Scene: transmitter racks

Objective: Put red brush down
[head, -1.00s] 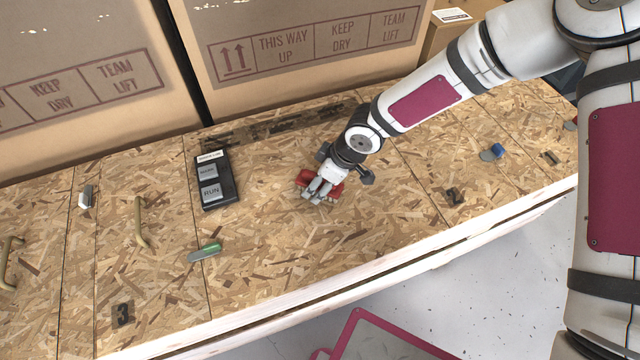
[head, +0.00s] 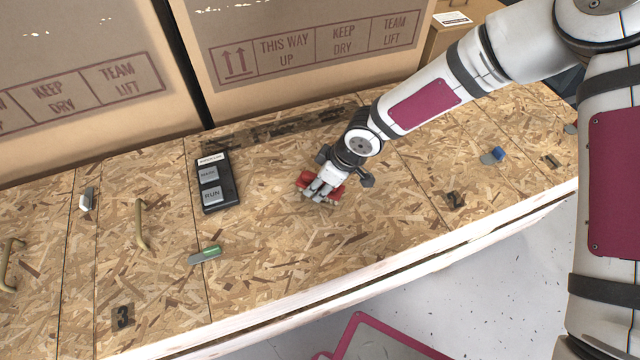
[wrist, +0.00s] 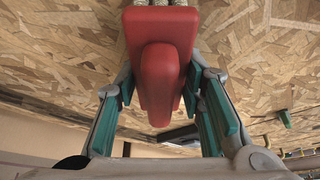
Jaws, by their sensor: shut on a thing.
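The red brush (head: 305,181) is at my gripper (head: 322,190) over the middle of the wooden board top in the head view. In the wrist view the red brush (wrist: 158,65) lies between the two green-padded fingers of my gripper (wrist: 165,95), which is shut on its red handle. Pale bristle tufts show at the top edge of the wrist view. The brush is at or very close to the board; I cannot tell whether it touches. My gripper hides part of the brush in the head view.
A black box with RUN buttons (head: 216,184) lies left of my gripper. Large cartons (head: 300,40) stand behind. Bare board is in front of my gripper.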

